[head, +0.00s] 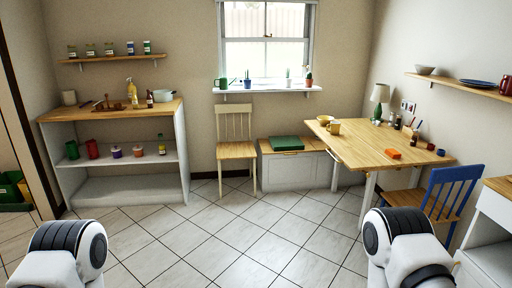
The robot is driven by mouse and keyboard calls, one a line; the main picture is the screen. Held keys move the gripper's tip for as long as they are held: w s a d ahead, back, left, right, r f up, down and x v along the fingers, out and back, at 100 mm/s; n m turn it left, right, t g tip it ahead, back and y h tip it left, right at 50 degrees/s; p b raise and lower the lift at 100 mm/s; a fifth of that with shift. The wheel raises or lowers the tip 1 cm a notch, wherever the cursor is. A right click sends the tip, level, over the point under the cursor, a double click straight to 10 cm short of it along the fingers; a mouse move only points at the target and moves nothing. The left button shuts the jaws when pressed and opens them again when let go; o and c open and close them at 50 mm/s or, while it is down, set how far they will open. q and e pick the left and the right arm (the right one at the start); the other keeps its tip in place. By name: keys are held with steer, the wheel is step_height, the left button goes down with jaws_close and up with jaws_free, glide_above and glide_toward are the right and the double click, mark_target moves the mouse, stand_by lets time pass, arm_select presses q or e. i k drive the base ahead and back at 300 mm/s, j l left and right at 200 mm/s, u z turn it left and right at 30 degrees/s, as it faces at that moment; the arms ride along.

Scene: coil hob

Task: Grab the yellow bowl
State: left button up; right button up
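A small yellow bowl (325,120) stands on the wooden table (365,152), near its far left corner. A yellow mug (334,128) stands close beside it, just to the right and nearer to me. The bowl is across the room from me. Parts of my two arms show at the bottom left and bottom right of the head view. Neither of my grippers is in view.
A blue chair (451,194) stands at the table's right side. A cream chair (236,148) and a white bench (296,168) with a green item on it stand under the window. The tiled floor (235,235) ahead is clear. A shelf unit (118,188) stands left.

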mark_target(325, 121)
steer(key=i, duration=0.95)
steer(key=i+j+z, duration=0.1)
steer(key=i, duration=0.9)
steer(key=i+j, duration=0.1)
steer(key=i, duration=0.85)
steer(key=l+z, duration=0.05)
